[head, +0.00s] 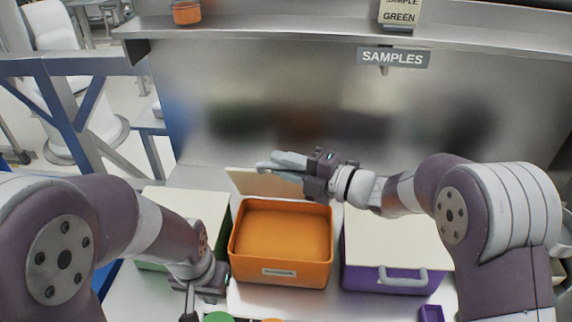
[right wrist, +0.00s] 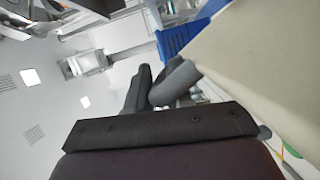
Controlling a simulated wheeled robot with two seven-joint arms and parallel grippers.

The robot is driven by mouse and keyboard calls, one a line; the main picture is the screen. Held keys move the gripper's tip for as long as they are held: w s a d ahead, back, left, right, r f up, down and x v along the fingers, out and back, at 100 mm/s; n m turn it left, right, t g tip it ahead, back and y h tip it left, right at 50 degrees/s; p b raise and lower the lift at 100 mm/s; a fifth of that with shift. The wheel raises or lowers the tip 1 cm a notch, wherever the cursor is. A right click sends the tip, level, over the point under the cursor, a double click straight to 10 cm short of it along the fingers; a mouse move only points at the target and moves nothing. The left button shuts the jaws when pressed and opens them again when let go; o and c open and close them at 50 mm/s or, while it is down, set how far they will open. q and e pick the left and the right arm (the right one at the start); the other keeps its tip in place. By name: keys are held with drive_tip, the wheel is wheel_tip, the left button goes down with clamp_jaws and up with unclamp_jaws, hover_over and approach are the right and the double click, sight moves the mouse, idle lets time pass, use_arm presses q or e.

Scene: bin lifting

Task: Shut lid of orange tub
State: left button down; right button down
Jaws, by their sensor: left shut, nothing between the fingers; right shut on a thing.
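The orange tub (head: 281,274) stands open in the middle of the counter, its orange inside showing. Its cream lid (head: 262,184) stands raised at the tub's back edge; the lid also fills the upper right of the right wrist view (right wrist: 262,65). My right gripper (head: 280,167) is shut on the lid's grey handle (right wrist: 177,84) at the lid's upper edge, above the back of the tub. The gripper and arm hide the lid's right part. My left gripper (head: 188,308) is low, in front of and left of the tub, shut and empty, its tips near the picture's bottom edge.
A green tub (head: 186,208) with a cream lid stands close on the left, partly behind my left arm. A purple tub (head: 385,284) with its cream lid down stands close on the right. Small green (head: 218,317) and purple (head: 431,313) items lie in front. A shelf (head: 300,32) runs above.

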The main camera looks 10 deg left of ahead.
drive_tip(key=c, duration=1.4)
unclamp_jaws()
drive_tip(key=shift+a+r, duration=0.1)
use_arm(q)
drive_tip(key=shift+s+a, duration=0.1)
